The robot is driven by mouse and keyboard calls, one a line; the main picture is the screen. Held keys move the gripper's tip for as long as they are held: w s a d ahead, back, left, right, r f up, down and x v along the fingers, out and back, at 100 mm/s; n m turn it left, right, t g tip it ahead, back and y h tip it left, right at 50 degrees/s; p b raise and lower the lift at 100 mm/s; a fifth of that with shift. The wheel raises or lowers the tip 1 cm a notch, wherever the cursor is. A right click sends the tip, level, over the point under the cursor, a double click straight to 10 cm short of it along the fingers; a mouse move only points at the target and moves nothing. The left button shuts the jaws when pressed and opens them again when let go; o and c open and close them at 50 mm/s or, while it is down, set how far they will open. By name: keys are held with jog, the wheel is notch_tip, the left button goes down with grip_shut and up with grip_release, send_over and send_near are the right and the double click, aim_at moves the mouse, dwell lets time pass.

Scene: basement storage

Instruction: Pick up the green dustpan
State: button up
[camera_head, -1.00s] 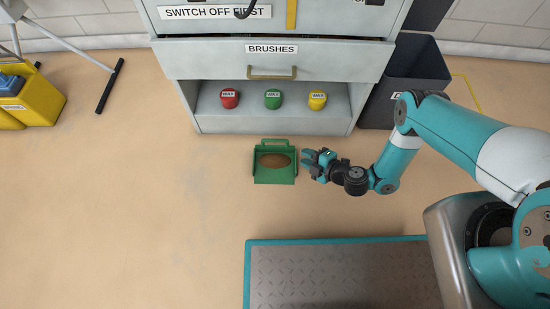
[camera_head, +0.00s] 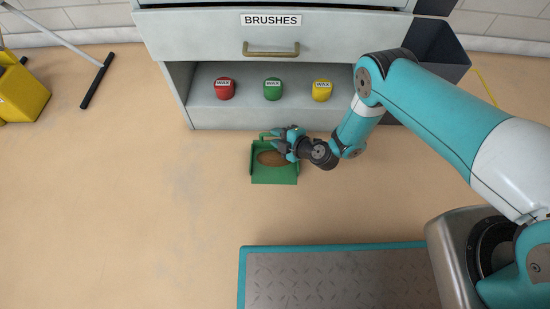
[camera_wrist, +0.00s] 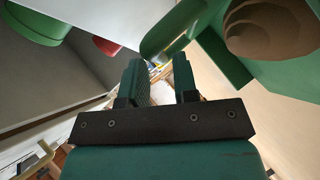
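The green dustpan (camera_head: 274,179) lies on the floor in front of the drawer unit, with a brown heap in its pan. My gripper (camera_head: 280,141) is at its back right corner, by the handle, and covers part of that edge. In the wrist view the dustpan (camera_wrist: 224,55) fills the upper right, and its green handle (camera_wrist: 168,28) lies just beyond the fingertips. My two fingers (camera_wrist: 159,68) stand apart with an empty gap between them. Whether a finger touches the handle I cannot tell.
A grey drawer unit (camera_head: 205,35) labelled BRUSHES stands behind, its open shelf holding red (camera_head: 225,89), green (camera_head: 272,89) and yellow (camera_head: 322,90) wax tins. A dark bin (camera_head: 435,50) is at right. Floor left of the dustpan is clear.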

jog(key=shift+b+x, duration=0.55)
jog(key=shift+x, duration=0.6)
grip_shut()
notch_tip(320, 180, up, 20)
jog(key=p, duration=1.2)
